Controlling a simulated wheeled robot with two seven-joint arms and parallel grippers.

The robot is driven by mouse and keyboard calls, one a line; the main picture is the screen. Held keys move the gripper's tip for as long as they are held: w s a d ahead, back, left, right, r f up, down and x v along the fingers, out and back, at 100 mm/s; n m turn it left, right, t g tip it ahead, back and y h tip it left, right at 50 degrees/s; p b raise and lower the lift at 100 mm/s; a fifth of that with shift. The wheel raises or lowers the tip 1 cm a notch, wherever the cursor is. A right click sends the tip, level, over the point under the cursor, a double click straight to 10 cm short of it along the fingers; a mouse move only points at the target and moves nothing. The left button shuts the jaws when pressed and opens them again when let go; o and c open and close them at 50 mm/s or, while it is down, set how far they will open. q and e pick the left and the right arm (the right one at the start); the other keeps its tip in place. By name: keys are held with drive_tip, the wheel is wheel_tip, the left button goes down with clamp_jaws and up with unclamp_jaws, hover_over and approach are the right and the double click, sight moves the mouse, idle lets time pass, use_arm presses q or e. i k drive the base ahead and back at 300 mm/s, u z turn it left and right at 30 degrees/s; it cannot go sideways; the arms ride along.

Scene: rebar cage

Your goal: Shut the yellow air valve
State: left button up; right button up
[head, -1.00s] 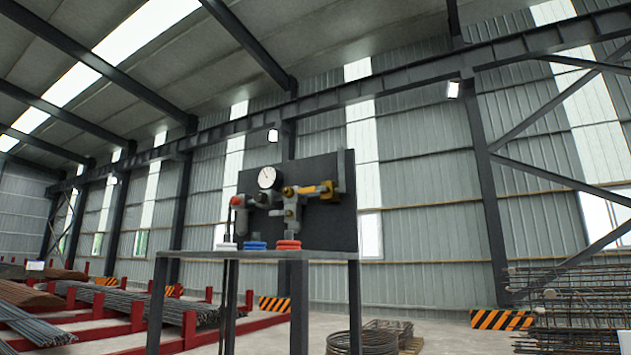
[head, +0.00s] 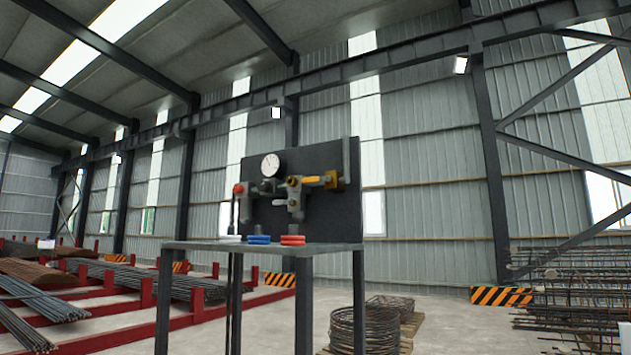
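The yellow air valve (head: 331,180) is on pipework mounted on a dark upright panel (head: 333,215). The panel stands on a tall dark metal table (head: 275,247) in the middle of the head view. A round white gauge (head: 270,165) sits at the upper left of the pipework. A red knob (head: 238,188) is at its left end. A small pale lever (head: 279,202) hangs below the pipes. Neither of my grippers is in view.
White, blue (head: 259,239) and red (head: 292,240) coiled items lie on the table top. Red racks with rebar (head: 150,285) are at left, rebar cages (head: 580,290) at right.

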sight(317, 179)
drive_tip(key=z, duration=0.5)
drive_tip(key=k, duration=0.6)
drive_tip(key=z, duration=0.8)
drive_tip(key=i, duration=1.1)
drive_tip(key=u, duration=1.05)
drive_tip(key=i, duration=0.35)
drive_tip(key=u, duration=0.35)
